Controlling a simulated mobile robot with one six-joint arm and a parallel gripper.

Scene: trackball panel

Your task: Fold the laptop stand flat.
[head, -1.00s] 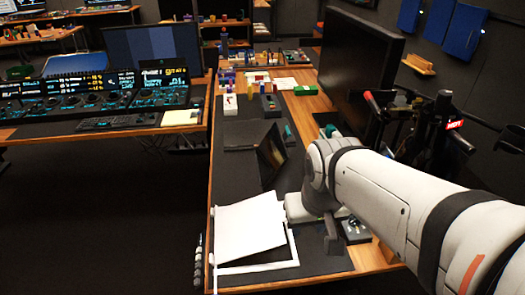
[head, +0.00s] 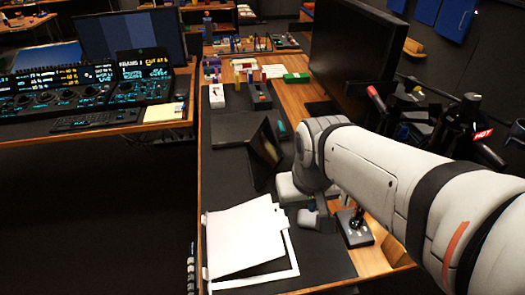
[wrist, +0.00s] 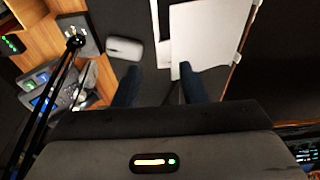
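The laptop stand is a white plate (head: 240,238) over a white frame (head: 291,252), at the near end of the desk in the head view. The plate is raised at a slant above the frame, with a dark gap between them along the near and right sides. The wrist view also shows the white plate (wrist: 205,35) at the top. My gripper (wrist: 160,84) has its two dark blue fingers apart, with nothing between them. The fingertips are close to the plate's edge in that picture; I cannot tell whether they touch. The head view does not show the fingers clearly.
A pale mouse (wrist: 125,48) lies beside the stand. A joystick box (head: 355,228) stands right of it. A big monitor (head: 355,50) stands along the desk's right side. Small blocks and boxes are farther back. Dark floor lies left of the desk.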

